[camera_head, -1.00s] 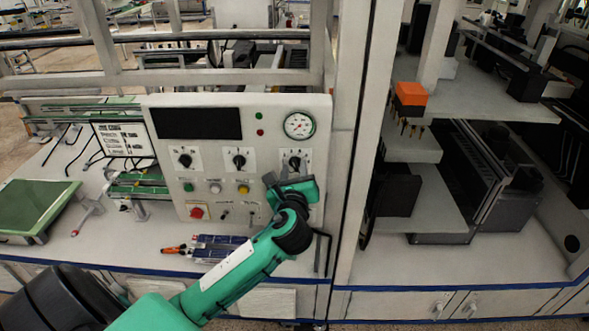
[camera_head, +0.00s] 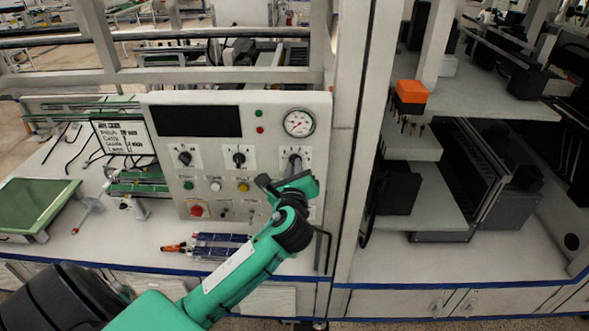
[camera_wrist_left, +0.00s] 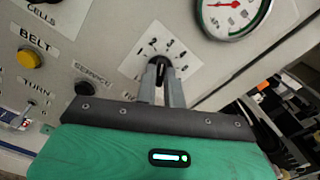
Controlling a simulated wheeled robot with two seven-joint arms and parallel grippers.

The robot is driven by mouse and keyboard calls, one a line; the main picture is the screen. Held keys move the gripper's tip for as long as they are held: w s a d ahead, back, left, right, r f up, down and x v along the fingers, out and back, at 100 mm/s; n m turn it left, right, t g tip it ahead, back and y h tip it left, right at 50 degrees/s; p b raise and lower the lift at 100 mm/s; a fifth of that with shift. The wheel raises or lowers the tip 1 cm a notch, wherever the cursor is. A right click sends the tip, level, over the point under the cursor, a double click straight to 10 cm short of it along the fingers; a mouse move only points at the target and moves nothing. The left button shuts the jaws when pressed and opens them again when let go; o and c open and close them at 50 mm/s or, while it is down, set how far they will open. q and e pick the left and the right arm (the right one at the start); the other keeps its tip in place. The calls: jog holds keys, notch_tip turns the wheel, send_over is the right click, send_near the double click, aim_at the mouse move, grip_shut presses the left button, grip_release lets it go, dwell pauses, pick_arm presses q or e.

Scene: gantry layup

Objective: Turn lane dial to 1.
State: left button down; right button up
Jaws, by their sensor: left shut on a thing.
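The control panel (camera_head: 160,195) has three black dials in a row. A white numbered scale plate (camera_wrist_left: 180,55) surrounds the knob. The fingers hide the lower part of the plate and most of the knob, so I cannot tell its setting. My right gripper is in neither view.
The gauge (camera_head: 299,123) is just above the dial. The middle dial (camera_head: 239,158) and left dial (camera_head: 185,157) are beside it, with a yellow button (camera_head: 243,188) and red button (camera_head: 196,211) below. A frame post (camera_head: 348,150) stands right of the panel.

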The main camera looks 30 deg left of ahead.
pick_arm(q)
jog(key=n+b, duration=0.2)
jog(key=n, duration=0.9)
jog(key=shift+f+n, duration=0.1)
jog(key=shift+n, duration=0.2)
dwell(0.4)
jog(key=c, duration=1.5)
grip_release()
jog(key=shift+s, duration=0.1)
